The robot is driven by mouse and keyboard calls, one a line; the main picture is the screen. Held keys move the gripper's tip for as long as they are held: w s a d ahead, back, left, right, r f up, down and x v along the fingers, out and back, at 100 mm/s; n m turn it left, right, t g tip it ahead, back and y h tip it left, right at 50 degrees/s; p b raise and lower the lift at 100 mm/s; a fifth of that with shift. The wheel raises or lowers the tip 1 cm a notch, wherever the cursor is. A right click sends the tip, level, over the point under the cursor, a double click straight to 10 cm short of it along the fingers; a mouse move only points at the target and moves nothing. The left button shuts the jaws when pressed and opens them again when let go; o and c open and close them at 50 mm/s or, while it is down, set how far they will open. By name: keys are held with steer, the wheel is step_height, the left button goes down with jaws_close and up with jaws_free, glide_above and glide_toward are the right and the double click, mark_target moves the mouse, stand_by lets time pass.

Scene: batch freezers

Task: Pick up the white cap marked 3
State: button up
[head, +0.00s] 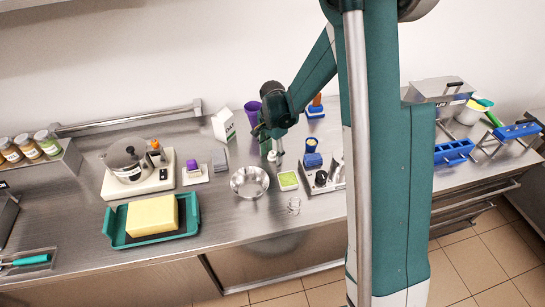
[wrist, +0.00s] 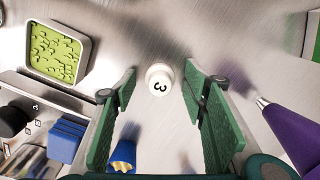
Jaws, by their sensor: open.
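The white cap marked 3 (wrist: 159,80) stands on the steel counter in the wrist view, its dark numeral facing the camera. My gripper (wrist: 163,88) is open, with one green finger on each side of the cap and a visible gap on both sides. Nothing is held. In the head view my gripper (head: 270,142) points down over the counter, and a small white piece that looks like the cap (head: 271,156) shows just below it. How high the fingertips are above the counter is hard to tell.
A square dish with green contents (wrist: 60,50) lies left of the cap. A blue cup (wrist: 122,155) and a blue block (wrist: 66,140) are near the left finger. A steel bowl (head: 249,183) is in front, to the left.

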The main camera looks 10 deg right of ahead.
mark_target(272, 153)
steer(key=shift+c, duration=0.5)
steer(key=c, duration=0.8)
steer(key=shift+c, duration=0.2)
steer(key=shift+r, duration=0.15)
steer(key=shift+r, duration=4.85)
